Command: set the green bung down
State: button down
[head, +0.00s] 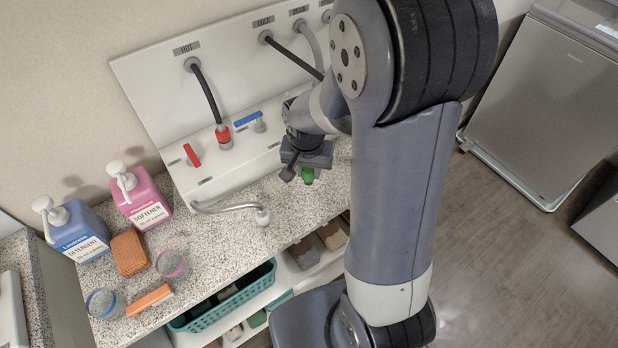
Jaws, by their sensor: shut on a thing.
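The green bung (308,175) shows just below my gripper (306,166), over the right part of the speckled counter (228,258). My gripper is shut on the bung and hides its upper part. From this view I cannot tell whether the bung touches the counter or hangs above it. My own arm covers the counter's right end.
Detergent (78,232) and softener (142,202) bottles stand at left. The middle counter is clear.

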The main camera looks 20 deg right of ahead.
aim_at(308, 179)
jog(key=shift+f, duration=1.8)
jog(key=shift+f, duration=0.15)
jog(key=c, duration=1.1)
grip_release()
jog(key=shift+r, duration=0.5)
jog(key=r, duration=0.3)
jog(key=s+r, duration=0.1)
jog(key=r, duration=0.7)
jog(key=shift+s+a+r, duration=0.15)
jog(key=shift+s+a, duration=0.15)
jog(key=shift+a, duration=0.1)
